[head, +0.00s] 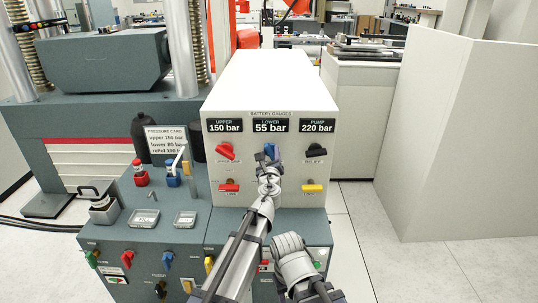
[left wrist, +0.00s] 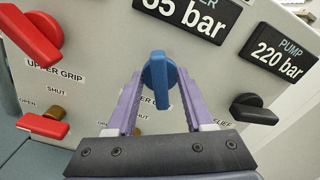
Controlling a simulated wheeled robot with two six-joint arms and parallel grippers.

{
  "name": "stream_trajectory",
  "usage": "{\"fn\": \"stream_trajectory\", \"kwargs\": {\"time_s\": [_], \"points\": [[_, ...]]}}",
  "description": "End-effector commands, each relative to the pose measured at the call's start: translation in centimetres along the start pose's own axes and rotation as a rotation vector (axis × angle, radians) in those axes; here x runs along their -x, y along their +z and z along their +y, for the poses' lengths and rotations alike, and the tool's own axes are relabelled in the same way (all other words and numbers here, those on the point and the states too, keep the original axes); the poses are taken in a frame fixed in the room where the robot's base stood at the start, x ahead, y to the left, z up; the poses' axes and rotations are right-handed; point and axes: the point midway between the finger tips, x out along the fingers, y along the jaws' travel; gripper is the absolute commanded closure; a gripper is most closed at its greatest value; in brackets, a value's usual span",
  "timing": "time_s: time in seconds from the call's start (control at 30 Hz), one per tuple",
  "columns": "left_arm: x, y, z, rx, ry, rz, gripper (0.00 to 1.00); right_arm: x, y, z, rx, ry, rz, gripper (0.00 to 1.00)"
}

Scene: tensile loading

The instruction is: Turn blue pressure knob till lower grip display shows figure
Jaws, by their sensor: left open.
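The blue knob (head: 270,151) sits on the white cabinet's front below the LOWER display (head: 271,125), which reads 55 bar. In the left wrist view the blue knob (left wrist: 158,78) has its handle close to upright. My left gripper (head: 268,170) is open, with its purple fingers on either side of the knob; whether they touch it is unclear. In the head view the gripper hides the knob's lower part. The pressure card (head: 166,143) lists upper 150 bar, and its lower line looks like 80 bar. No fingers of my right gripper are visible.
A red knob (head: 226,151) is left of the blue one and a black relief knob (head: 316,149) is right. Red (head: 229,187) and yellow (head: 312,188) levers sit below. The grey console (head: 140,225) at left carries small valves and trays.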

Motion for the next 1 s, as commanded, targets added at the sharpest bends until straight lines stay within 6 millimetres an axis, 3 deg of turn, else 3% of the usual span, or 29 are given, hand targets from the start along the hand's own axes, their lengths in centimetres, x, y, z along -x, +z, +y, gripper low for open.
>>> {"fn": "stream_trajectory", "kwargs": {"time_s": [0.07, 0.5, 1.0], "points": [[0.02, 0.01, 0.02, 0.0, 0.0, 0.0, 0.5, 0.0, 0.0, 0.0, 0.0, 0.0, 0.0, 0.5], [0.03, 0.01, 0.02, 0.0, 0.0, 0.0, 0.99, 0.0, 0.0, 0.0, 0.0, 0.0, 0.0, 0.5], [0.03, 0.0, 0.04, 0.016, 0.001, 0.0, 1.0, -0.01, 0.0, 0.0, 0.0, 0.0, 0.0, 0.5]]}}
